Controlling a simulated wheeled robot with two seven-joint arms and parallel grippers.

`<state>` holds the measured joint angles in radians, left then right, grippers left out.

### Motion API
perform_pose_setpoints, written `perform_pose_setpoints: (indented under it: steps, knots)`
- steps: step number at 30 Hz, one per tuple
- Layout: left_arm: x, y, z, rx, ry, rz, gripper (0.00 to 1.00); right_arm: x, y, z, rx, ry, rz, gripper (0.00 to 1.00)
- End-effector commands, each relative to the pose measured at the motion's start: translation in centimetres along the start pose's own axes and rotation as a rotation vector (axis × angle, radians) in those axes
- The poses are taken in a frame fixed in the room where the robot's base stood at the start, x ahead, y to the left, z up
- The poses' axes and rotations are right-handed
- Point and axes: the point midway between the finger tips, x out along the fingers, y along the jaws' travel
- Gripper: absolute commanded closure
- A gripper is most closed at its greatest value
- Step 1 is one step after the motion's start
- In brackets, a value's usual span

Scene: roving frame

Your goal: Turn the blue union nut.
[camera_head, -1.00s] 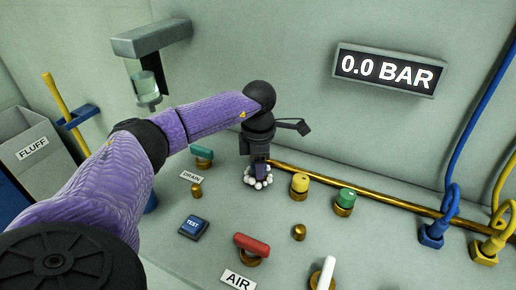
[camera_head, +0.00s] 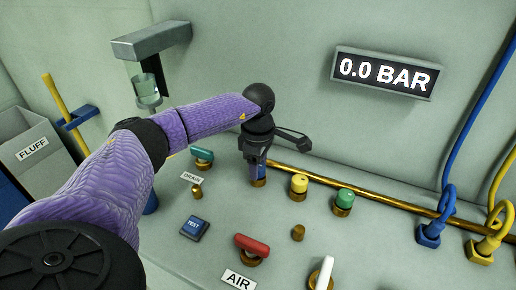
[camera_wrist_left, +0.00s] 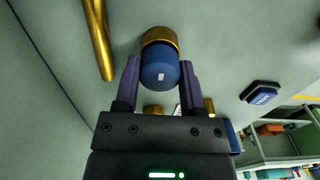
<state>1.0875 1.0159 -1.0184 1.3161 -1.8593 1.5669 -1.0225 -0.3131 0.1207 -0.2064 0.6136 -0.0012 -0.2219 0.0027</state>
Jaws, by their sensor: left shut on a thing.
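The blue union nut (camera_wrist_left: 158,72) shows in the left wrist view as a short blue cylinder with a small pale mark on its end, seated on a brass fitting (camera_wrist_left: 160,38). My left gripper (camera_wrist_left: 160,80) has its two purple fingers on either side of the nut, shut on it. In the head view the gripper (camera_head: 258,163) points down at the nut (camera_head: 262,172), whose blue shows between the fingers, with brass below it. The fingers hide part of the nut there. My right gripper is not in view.
A yellow cap (camera_head: 299,184) and a green cap (camera_head: 344,197) stand to the right, near a brass pipe (camera_head: 385,201). A red AIR handle (camera_head: 252,245), a blue TEST button (camera_head: 195,228) and a teal DRAIN handle (camera_head: 202,155) are around. The display (camera_head: 386,75) reads 0.0 BAR.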

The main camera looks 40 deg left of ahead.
Motion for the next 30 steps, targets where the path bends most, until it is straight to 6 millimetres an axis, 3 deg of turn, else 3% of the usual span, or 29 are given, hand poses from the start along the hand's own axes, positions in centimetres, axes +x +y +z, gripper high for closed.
perform_pose_setpoints:
  steps: [11, 12, 16, 25, 30]
  knots:
    - [-0.1, 0.1, 0.0, 0.002, -0.002, 0.002, 1.0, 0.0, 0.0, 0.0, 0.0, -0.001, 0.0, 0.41]
    - [-0.1, 0.1, 0.0, 0.002, -0.002, 0.002, 0.4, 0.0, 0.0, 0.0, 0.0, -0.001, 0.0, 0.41]
    - [-0.1, 0.0, 0.0, 0.002, -0.001, 0.002, 0.13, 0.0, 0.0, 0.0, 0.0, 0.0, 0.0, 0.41]
    - [-0.4, 0.0, 0.0, 0.002, -0.001, 0.002, 0.13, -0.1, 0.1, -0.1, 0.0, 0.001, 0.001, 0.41]
    - [-4.4, 0.1, 0.0, 0.003, -0.003, 0.007, 0.13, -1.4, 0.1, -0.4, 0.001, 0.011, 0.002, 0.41]
